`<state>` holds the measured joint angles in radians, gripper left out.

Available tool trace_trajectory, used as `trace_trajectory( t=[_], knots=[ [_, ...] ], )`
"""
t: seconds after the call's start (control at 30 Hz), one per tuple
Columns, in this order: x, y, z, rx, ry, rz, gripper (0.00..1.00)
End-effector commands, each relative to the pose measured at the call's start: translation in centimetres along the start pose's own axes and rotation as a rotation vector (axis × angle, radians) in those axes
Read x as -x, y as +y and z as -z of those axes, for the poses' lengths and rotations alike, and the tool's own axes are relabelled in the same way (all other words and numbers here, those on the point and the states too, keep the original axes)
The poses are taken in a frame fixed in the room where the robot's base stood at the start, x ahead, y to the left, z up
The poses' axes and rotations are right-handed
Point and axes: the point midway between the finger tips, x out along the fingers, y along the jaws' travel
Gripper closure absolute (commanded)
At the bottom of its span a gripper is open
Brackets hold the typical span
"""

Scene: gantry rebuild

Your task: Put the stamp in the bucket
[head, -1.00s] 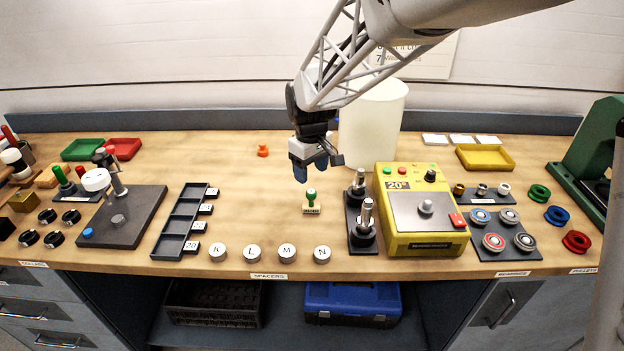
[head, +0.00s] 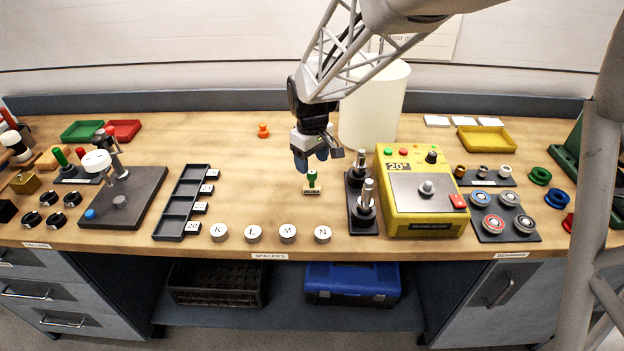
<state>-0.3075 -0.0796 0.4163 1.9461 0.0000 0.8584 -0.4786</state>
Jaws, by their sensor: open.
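The stamp (head: 312,182) stands upright on the workbench, with a green handle on a small light wooden base. My gripper (head: 312,163) hangs just above and slightly behind it, with blue fingertips apart and nothing between them. The fingers look clear of the stamp's handle, though the exact gap is hard to tell. The bucket (head: 375,112) is a tall white cylinder at the back of the bench, right of my gripper and partly behind my arm. Its inside is hidden from this view.
Black posts on a stand (head: 362,205) and a yellow machine (head: 422,195) stand right of the stamp. Round lettered spacers (head: 288,233) line the front edge. A black compartment tray (head: 182,205) lies to the left. An orange piece (head: 263,131) sits behind, with bare bench around it.

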Motion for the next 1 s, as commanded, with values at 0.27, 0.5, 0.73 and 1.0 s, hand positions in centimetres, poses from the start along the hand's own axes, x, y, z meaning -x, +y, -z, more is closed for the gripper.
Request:
trace_trajectory(
  t=[0.27, 0.5, 0.73, 1.0],
  knots=[
    [-3.1, 0.0, -0.1, 0.0, -0.002, 0.001, 0.39],
    [-4.7, 0.0, 0.0, 0.0, 0.0, 0.0, 0.39],
    [-4.7, 0.0, 0.0, 0.0, 0.0, 0.0, 0.39],
    [-4.7, 0.0, 0.0, 0.0, 0.0, 0.0, 0.39]
  ],
)
